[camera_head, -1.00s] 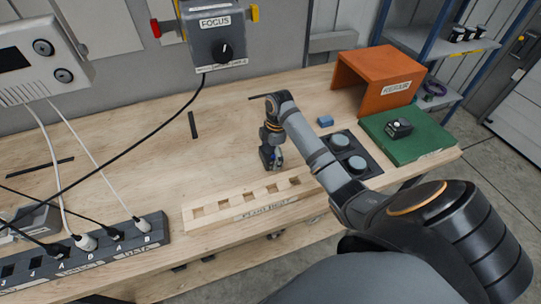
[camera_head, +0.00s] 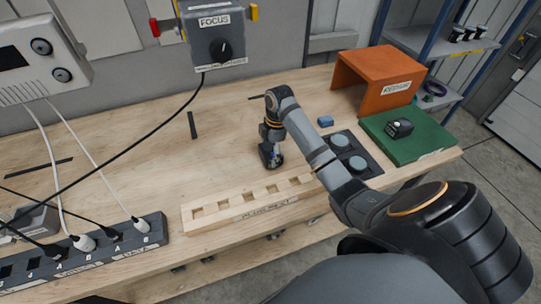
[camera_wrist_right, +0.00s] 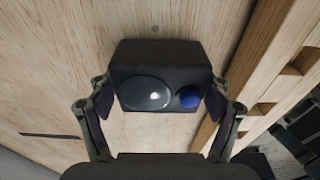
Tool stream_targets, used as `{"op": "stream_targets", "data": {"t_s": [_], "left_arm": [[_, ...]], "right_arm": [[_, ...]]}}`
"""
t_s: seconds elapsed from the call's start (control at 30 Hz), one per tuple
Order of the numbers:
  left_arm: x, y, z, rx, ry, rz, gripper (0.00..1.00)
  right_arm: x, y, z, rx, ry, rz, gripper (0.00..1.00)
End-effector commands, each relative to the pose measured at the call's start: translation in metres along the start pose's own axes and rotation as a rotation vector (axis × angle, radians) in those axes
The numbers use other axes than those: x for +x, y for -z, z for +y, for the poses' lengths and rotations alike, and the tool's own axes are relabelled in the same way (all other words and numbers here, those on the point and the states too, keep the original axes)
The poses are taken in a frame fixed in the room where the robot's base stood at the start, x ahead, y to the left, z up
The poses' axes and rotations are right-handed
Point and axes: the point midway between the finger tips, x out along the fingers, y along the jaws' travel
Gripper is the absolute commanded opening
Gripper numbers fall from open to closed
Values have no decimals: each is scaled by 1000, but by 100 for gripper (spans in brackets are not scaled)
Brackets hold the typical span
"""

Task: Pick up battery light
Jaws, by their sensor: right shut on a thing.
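The battery light is a black box with a round domed lens and a blue button. In the right wrist view, the battery light (camera_wrist_right: 160,62) sits between the two fingers of my right gripper (camera_wrist_right: 158,100), which touch its left and right sides. In the head view, my right gripper (camera_head: 271,158) points down over the bare tabletop, just behind the slotted wooden strip. There the light is mostly hidden by the gripper. I cannot tell whether it touches the table. My left gripper is not in view.
A slotted wooden strip (camera_head: 240,212) lies at the table's front. A power strip (camera_head: 100,258) is front left.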

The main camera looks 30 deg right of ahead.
Motion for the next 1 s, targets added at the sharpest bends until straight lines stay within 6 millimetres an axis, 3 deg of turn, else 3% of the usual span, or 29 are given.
{"op": "stream_targets", "data": {"t_s": [0.1,0.23,0.3,0.4,0.47,0.7,1.0], "left_arm": [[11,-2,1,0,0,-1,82],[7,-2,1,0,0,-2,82],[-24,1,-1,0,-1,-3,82],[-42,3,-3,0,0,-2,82],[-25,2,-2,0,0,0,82],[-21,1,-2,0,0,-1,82],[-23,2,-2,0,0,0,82]], "right_arm": [[-15,2,2,-2,-7,1,28],[-42,0,-18,-4,-5,-5,28],[-71,0,-32,-2,0,-5,28],[-93,-1,-52,-4,-1,-6,28],[-87,-7,-70,-5,-2,-12,28],[-109,-13,-115,-5,0,-12,28],[-119,-14,-133,-2,-3,-4,28]]}}
